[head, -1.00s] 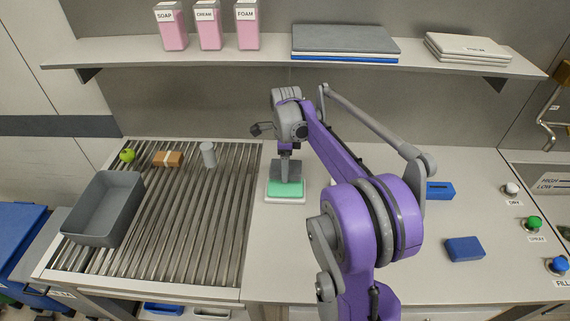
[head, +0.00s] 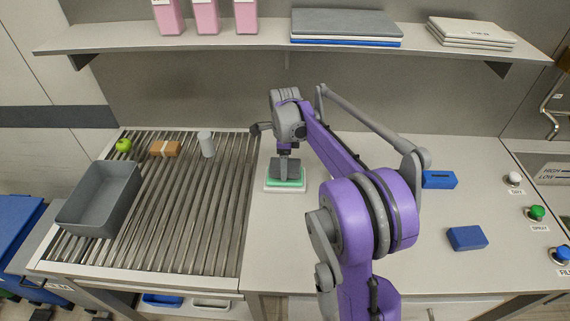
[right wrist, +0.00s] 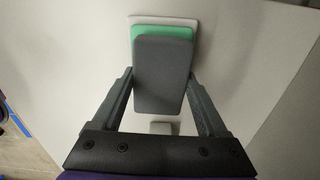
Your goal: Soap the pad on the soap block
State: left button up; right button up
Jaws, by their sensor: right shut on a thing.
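The grey pad (head: 288,172) is in my right gripper (head: 287,162), low over the green soap block (head: 300,183). The soap block sits on a white dish (head: 285,189) on the counter, just right of the rollers. In the right wrist view, the fingers (right wrist: 163,92) are shut on the sides of the pad (right wrist: 160,80). The pad covers most of the soap block (right wrist: 190,33), whose green edge shows past its far end. I cannot tell whether the pad touches the soap. My left gripper is not in view.
A grey crate (head: 70,213), green apple (head: 123,145), brown box (head: 165,149) and grey cup (head: 206,144) stand on the roller conveyor (head: 170,215). Blue blocks (head: 467,238) and push buttons (head: 537,212) are at right. A shelf (head: 270,45) runs along the back wall.

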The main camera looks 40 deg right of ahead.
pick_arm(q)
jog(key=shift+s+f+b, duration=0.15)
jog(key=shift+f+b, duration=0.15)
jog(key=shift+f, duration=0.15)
pick_arm(e)
jog(key=shift+f, duration=0.6)
dwell(0.9)
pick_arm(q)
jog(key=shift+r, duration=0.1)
pick_arm(e)
jog(key=shift+r, duration=0.1)
jog(key=shift+r+p, duration=1.7)
jog(key=shift+r, duration=1.8)
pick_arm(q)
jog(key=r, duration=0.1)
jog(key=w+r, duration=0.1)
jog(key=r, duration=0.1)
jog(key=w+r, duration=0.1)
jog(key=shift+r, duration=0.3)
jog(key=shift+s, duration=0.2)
pick_arm(e)
jog(key=shift+s+f, duration=0.15)
